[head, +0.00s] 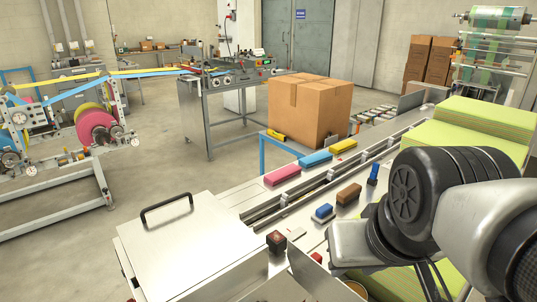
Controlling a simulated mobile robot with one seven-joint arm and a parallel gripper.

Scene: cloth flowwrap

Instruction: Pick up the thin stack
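Green-and-yellow striped cloth stacks lie at the right in the head view. One stack (490,115) is at the far right, and another (455,140) is just in front of it. More green cloth (395,283) shows low down, below my arm. My arm covers much of this area, so I cannot tell which stack is the thin one. My gripper (435,277) points down at the lower right, over the green cloth. Its dark finger parts show only in part behind my arm. I cannot see whether it touches the cloth or holds anything.
A steel conveyor (300,195) runs diagonally, with a pink pack (283,175), a blue pack (316,159) and a yellow pack (343,146) beside it. A cardboard box (318,112) stands behind. A metal cover (185,240) is at front left. Open floor lies left.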

